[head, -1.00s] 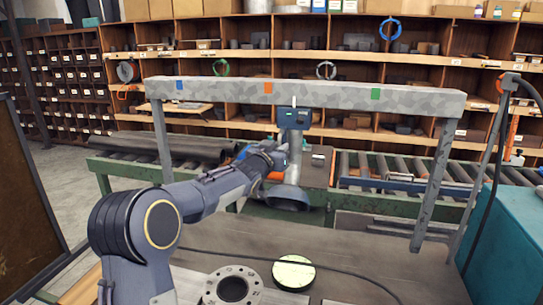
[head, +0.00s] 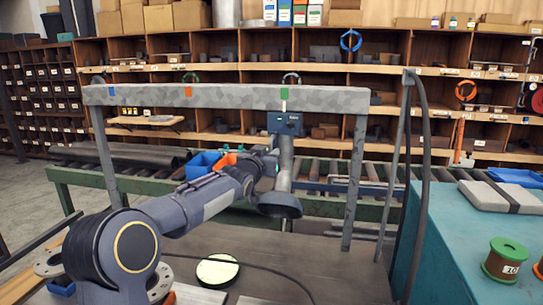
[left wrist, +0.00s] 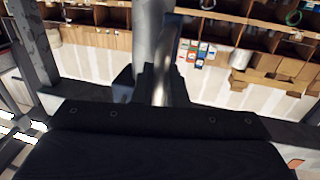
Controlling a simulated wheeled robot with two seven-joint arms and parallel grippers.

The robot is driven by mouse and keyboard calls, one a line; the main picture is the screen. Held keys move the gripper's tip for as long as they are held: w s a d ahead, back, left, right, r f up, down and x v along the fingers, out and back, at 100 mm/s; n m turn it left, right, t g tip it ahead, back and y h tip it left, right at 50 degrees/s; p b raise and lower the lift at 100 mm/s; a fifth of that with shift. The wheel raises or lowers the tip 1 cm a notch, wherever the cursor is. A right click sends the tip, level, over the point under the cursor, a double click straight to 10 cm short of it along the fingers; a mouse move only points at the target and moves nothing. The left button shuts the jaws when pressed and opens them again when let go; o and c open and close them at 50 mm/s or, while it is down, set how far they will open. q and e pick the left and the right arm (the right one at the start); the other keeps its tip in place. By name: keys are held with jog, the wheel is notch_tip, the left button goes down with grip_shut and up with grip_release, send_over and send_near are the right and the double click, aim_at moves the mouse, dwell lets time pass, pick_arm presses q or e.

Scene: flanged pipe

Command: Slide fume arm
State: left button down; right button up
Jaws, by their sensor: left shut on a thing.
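The fume arm (head: 286,160) is a grey pipe with a wide dark hood at its lower end. It hangs from a blue carriage (head: 286,123) under the grey overhead rail (head: 235,97). The rail has an orange mark (head: 188,91) and a green mark (head: 284,92); the carriage's white pointer lines up below the green one. My left gripper (head: 269,160) is shut on the fume arm's pipe, above the hood. In the left wrist view the pipe (left wrist: 149,35) rises from between the dark fingers (left wrist: 155,85). My right gripper is not in view.
A bench stands below, with a round pale-green-topped disc (head: 217,271) and a dark cable. A rail post (head: 354,185) is right of the hood. A teal cabinet (head: 445,235) with a spool (head: 505,260) stands at the right. A roller conveyor and shelves are behind.

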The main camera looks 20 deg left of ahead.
pick_arm(q)
jog(key=shift+f, duration=0.1)
jog(key=c, duration=1.5)
grip_release()
jog(key=shift+c, duration=0.2)
jog(key=shift+s, duration=0.3)
jog(key=s+b, duration=0.2)
jog(key=s, duration=0.5)
jog(key=shift+d+b, duration=0.15)
jog(key=shift+b, duration=0.2)
jog(key=shift+s, duration=0.2)
jog(key=s+d+f+g+h, duration=0.1)
jog(key=s+d+f+g, duration=0.3)
jog(key=s+f, duration=0.4)
jog(key=s+d+f+g+h, duration=0.2)
jog(key=s+f, duration=0.6)
jog(key=s, duration=1)
jog(key=s+d+f+n+g+h, duration=0.1)
jog(key=s+d+f+g, duration=0.5)
jog(key=s, duration=0.7)
notch_tip(320, 180, down, 3)
jog(key=d, duration=0.2)
jog(key=shift+s+d+r, duration=0.2)
jog(key=shift+s+d, duration=0.15)
